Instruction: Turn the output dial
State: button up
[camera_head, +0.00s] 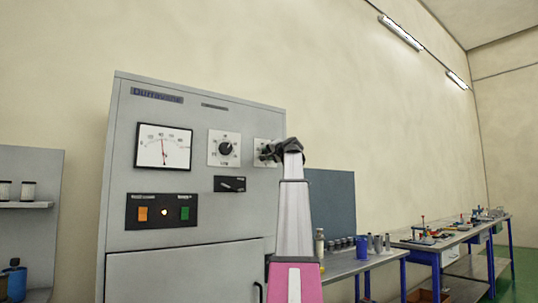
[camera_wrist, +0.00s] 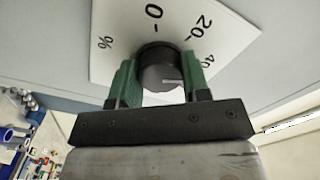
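A grey cabinet (camera_head: 190,270) carries two round dials on white square plates. The left dial (camera_head: 225,148) is in plain view. The right dial (camera_head: 263,146) is partly hidden by my gripper (camera_head: 274,152). In the wrist view, a dark knob (camera_wrist: 158,68) sits on a white plate marked 0, 20, 40 and %; its pale pointer line points right in that view. The green fingers of my gripper (camera_wrist: 160,72) stand on both sides of this knob and appear to touch it. No dial's name can be read.
The cabinet also has a needle gauge (camera_head: 163,147), a small black switch (camera_head: 230,184) under the left dial and a panel with orange and green buttons (camera_head: 161,211). A workbench (camera_head: 350,267) with cups stands to the right. A shelf (camera_head: 22,204) is at the left.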

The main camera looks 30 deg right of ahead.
jog(key=shift+m, duration=0.3)
jog(key=m, duration=0.9)
dwell(0.3)
jog(key=shift+m, duration=0.3)
jog(key=o, duration=0.9)
jog(key=shift+o, duration=0.2)
jog(key=shift+s, duration=0.1)
jog(key=s, duration=1)
jog(key=shift+s+d, duration=0.3)
jog(key=shift+d, duration=0.1)
